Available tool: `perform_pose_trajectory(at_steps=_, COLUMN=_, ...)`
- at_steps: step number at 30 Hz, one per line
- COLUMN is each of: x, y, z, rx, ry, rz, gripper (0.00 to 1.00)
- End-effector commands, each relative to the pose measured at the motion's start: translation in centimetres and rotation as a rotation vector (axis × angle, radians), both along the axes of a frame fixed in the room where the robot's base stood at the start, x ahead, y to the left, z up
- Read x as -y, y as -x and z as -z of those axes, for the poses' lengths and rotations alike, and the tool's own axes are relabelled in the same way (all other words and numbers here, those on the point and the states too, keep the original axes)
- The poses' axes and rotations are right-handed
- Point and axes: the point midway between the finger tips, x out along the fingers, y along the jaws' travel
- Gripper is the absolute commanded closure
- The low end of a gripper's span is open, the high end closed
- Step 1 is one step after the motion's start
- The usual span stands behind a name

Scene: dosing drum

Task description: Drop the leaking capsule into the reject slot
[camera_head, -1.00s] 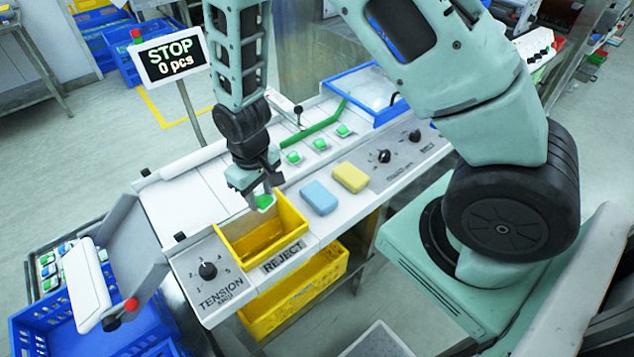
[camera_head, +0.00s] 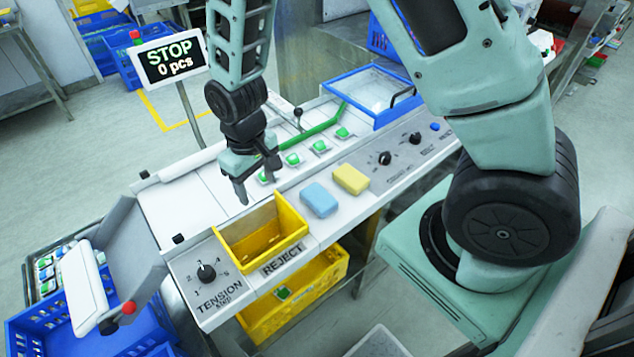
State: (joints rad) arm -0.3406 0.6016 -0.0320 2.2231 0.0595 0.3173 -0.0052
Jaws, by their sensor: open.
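The reject slot (camera_head: 292,222) is a yellow open-topped chute at the front edge of the bench, above the REJECT label. A yellow crate (camera_head: 330,262) stands below it. A green and white capsule (camera_head: 283,293) lies in that crate, under the slot. My gripper (camera_head: 256,192) is open and empty, above the bench just behind the slot. Several green and white capsules sit in a row on the white bench: one (camera_head: 343,133) at the far end, others (camera_head: 319,146) and (camera_head: 292,159), and one (camera_head: 265,177) partly hidden by my gripper.
A blue sponge (camera_head: 319,200) and a yellow sponge (camera_head: 351,179) lie right of the slot. A TENSION knob (camera_head: 206,273) is to its left. A sign (camera_head: 171,58) reads STOP, 0 pcs. A blue-framed tray (camera_head: 373,92) is at the back right.

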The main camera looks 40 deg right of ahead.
Motion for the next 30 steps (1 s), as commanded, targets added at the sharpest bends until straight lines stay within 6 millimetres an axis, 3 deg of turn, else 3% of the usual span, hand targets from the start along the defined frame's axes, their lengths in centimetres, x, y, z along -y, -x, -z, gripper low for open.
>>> perform_pose_trajectory(at_steps=12, x=0.0, y=-0.1, z=-9.2, rx=0.008, ry=-0.002, rz=-0.001, gripper=0.38)
perform_pose_trajectory(at_steps=16, x=0.0, y=-0.1, z=-11.3, rx=0.005, ry=-0.001, rz=0.001, gripper=0.38)
perform_pose_trajectory(at_steps=21, x=0.0, y=0.0, z=-12.9, rx=0.002, ry=-0.001, rz=0.001, gripper=0.38)
perform_pose_trajectory(at_steps=30, x=0.0, y=0.0, z=-13.3, rx=0.0, ry=0.0, rz=0.001, gripper=0.38)
